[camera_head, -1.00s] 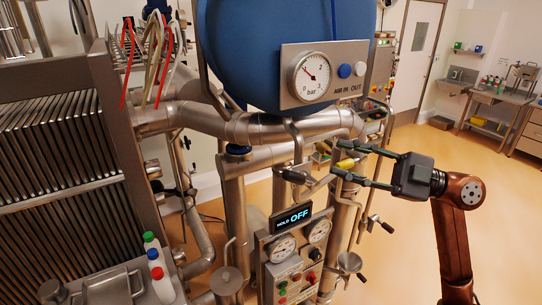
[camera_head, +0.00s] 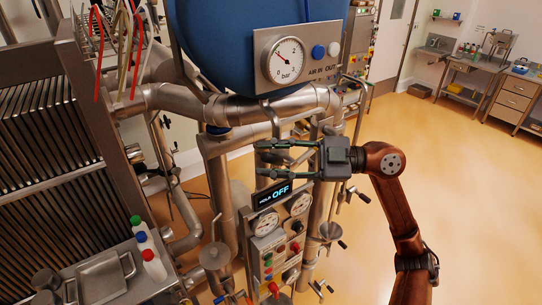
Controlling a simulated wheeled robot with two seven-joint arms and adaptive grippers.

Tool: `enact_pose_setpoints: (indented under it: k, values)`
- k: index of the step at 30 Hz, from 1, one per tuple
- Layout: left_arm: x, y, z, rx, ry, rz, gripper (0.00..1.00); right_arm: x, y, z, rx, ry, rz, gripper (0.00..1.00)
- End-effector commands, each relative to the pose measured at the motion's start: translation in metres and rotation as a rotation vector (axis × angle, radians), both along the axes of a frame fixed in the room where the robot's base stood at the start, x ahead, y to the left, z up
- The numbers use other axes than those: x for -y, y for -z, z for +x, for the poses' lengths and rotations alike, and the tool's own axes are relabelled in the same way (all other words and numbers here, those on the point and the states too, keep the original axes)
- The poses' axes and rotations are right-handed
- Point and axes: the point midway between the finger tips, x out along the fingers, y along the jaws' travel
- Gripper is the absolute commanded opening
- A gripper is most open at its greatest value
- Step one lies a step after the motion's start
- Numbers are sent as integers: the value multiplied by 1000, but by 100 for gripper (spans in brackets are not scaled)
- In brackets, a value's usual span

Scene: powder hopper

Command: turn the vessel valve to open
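The blue vessel (camera_head: 225,45) hangs at the top centre, with steel pipes beneath it. A small lever with a dark grip (camera_head: 274,158), which looks like the vessel valve's handle, sits below the pipe and above the control panel. My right gripper (camera_head: 259,159) comes in from the right, with its fingers pointing left. Its two fingers are apart, one above and one below the dark grip in the picture. I cannot tell whether they touch it. The fingers and palm hide part of the valve. My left gripper is not in view.
A pressure gauge (camera_head: 285,60) is above. A plate stack (camera_head: 45,130) and capped bottles (camera_head: 152,262) are at the left. Open floor (camera_head: 450,170) lies to the right.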

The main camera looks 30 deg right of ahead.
Motion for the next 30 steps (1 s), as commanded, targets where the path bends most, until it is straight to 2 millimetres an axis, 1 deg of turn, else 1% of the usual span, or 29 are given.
enact_pose_setpoints:
  k: [3,18,30]
  values:
    - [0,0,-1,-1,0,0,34,0,0,0,0,0,0,34]
    - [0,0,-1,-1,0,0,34,1,0,0,0,1,1,0]
    - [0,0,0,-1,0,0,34,0,0,0,1,0,1,0]
